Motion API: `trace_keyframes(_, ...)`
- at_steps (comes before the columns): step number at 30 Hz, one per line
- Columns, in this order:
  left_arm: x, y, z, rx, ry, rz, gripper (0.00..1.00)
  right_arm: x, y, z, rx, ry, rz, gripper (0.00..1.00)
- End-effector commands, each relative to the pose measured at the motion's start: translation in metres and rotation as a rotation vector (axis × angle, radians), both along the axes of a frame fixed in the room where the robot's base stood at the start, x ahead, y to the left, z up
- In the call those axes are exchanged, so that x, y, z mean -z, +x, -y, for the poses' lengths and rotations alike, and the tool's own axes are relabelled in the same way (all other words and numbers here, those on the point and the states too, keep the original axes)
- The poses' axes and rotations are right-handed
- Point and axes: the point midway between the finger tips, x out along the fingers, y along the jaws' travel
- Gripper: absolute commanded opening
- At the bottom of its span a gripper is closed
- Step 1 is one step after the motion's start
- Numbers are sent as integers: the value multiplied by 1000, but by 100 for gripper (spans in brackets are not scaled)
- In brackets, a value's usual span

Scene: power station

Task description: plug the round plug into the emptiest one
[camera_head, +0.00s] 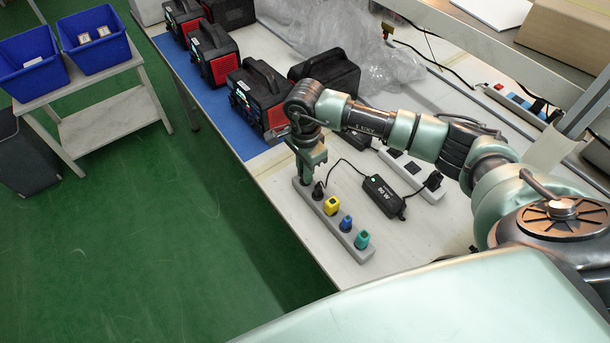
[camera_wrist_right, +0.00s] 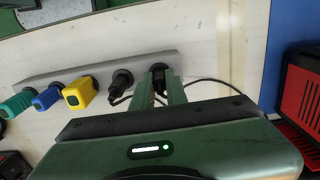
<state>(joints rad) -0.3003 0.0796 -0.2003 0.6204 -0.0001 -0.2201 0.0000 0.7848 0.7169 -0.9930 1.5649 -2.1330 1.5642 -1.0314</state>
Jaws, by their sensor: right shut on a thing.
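A grey power strip (camera_head: 333,225) lies along the table's near edge. It carries a black plug (camera_head: 318,190), a yellow plug (camera_head: 331,205), a blue plug (camera_head: 346,222) and a teal plug (camera_head: 362,240). My right gripper (camera_head: 306,178) points down at the strip's far end, beside the black plug. In the right wrist view the gripper (camera_wrist_right: 165,82) is shut on a dark plug (camera_wrist_right: 158,68) over the end of the strip; I cannot tell how deep it sits. Fingers hide most of it. A second white strip (camera_head: 411,172) lies to the right. My left gripper is out of view.
A black power adapter (camera_head: 383,196) with a thin cable lies between the strips. Black-red power stations (camera_head: 258,97) stand on a blue mat (camera_head: 220,105) at the far left. Another strip (camera_head: 515,100) with coloured plugs lies at the right. Clear plastic wrap (camera_head: 350,35) lies behind.

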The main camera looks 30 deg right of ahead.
Motion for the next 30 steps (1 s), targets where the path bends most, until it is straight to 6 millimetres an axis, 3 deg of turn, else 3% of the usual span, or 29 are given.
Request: trace_keyframes(30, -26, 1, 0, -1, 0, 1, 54, -52, 0, 0, 1, 0, 1, 0)
